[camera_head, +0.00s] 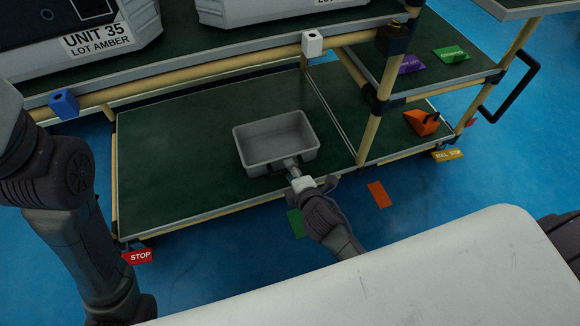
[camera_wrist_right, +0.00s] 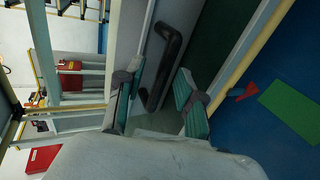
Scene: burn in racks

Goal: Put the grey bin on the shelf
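The grey bin (camera_head: 276,140) is a shallow open tray, empty inside. It rests on the dark green lower shelf (camera_head: 180,150) of the rack, near the front edge. My right gripper (camera_head: 291,168) is at the bin's front side. In the right wrist view the gripper's two fingers (camera_wrist_right: 157,104) are spread apart, with the bin's black handle (camera_wrist_right: 166,62) in the space between and just beyond them. I see no grip on the handle. My left arm comes down the left side of the head view, and its gripper is out of frame.
The upper deck bears a unit labelled UNIT 35 (camera_head: 95,40) and overhangs the lower shelf. Beige posts (camera_head: 368,138) stand right of the bin. An orange scoop-like item (camera_head: 422,122) is on the right bay. The lower shelf is clear left of the bin.

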